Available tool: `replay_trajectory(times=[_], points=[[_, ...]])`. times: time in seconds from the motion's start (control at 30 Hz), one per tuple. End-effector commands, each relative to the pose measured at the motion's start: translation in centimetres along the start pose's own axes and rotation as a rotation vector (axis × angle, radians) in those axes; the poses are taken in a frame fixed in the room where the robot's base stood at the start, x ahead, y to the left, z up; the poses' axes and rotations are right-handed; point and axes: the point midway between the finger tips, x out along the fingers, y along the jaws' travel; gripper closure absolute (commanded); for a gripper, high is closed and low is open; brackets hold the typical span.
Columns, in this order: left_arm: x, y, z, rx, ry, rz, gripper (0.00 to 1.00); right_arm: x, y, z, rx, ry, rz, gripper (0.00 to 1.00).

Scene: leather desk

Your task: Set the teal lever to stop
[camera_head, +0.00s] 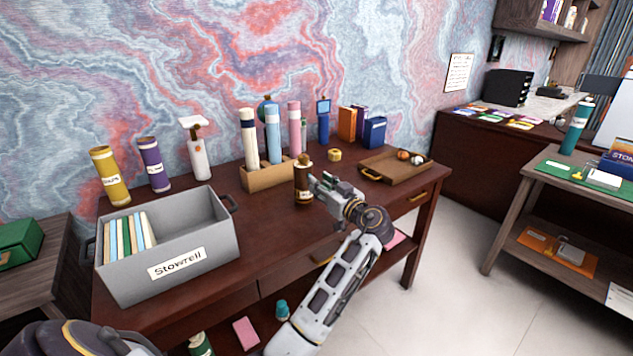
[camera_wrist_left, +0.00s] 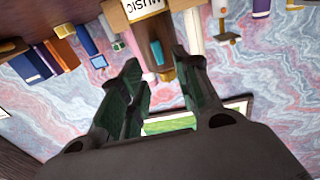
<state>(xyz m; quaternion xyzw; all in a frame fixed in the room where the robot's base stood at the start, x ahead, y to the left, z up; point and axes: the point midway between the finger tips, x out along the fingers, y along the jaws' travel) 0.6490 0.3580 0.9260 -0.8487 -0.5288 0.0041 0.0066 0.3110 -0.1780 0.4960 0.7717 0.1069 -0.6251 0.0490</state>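No part that I can clearly tell as a teal lever shows in the head view. In the left wrist view, which is upside down, a small teal piece (camera_wrist_left: 157,52) shows against a brown shape beyond the fingertips; I cannot tell whether it is the lever. My right gripper does not show.
A grey bin (camera_head: 205,252) with folders stands at the front left of the desk. A wooden holder (camera_head: 262,179) with tall tubes is behind the bottle. A brown tray (camera_head: 422,171) with small balls is at the right. Bare desk (camera_head: 262,216) lies between the bin and my gripper.

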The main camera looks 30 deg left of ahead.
Motion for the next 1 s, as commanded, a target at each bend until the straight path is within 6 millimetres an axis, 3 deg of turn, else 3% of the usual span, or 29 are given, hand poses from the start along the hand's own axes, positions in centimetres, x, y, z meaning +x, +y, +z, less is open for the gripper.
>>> replay_trajectory(times=[0.3, 1.0], points=[[-3.0, 0.0, 0.0, 0.000, 0.000, 0.000, 0.68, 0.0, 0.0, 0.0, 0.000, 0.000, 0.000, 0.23], [-3.3, 0.0, 0.0, 0.009, 0.000, -0.001, 0.68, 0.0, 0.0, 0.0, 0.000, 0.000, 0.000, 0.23]])
